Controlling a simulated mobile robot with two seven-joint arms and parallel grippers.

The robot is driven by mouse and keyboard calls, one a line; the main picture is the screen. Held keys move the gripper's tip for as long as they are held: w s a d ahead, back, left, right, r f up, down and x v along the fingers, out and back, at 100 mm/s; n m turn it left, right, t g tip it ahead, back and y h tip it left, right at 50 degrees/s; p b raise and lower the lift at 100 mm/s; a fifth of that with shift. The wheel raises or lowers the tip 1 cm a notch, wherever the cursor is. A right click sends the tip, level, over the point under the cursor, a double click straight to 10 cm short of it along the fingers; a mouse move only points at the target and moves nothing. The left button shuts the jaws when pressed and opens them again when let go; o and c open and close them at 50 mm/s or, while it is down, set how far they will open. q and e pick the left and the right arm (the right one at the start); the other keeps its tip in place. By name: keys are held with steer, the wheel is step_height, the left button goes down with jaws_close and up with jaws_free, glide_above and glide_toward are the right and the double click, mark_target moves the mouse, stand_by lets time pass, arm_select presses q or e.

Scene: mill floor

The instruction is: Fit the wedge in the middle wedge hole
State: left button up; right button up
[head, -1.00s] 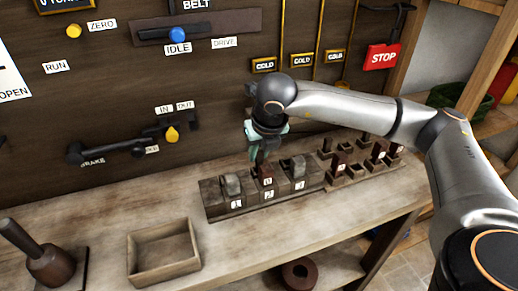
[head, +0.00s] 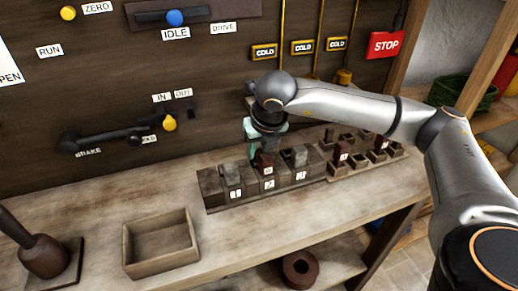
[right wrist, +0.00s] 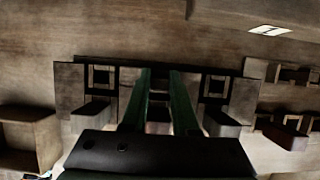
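A long dark block with three numbered stations (head: 213,197) stands on the bench. A small dark red wedge (head: 265,162) with a pale label is upright at the middle station, between two grey pieces. My right gripper (head: 256,157) points down at this station, with its green fingers close about the wedge's top. In the right wrist view the two fingers (right wrist: 160,88) are a narrow gap apart, with a brown piece between them. The wedge's lower end and the middle hole are hidden, so its depth cannot be told. My left gripper is out of view.
A rack (head: 340,172) with several dark red wedges stands right of the block. An empty wooden tray (head: 160,262) and a mallet (head: 42,252) are to the left. The panel behind carries a brake lever (head: 100,140). Bare bench lies in front of the block.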

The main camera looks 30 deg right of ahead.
steer(key=o, duration=0.4)
steer(key=shift+d+f, duration=0.15)
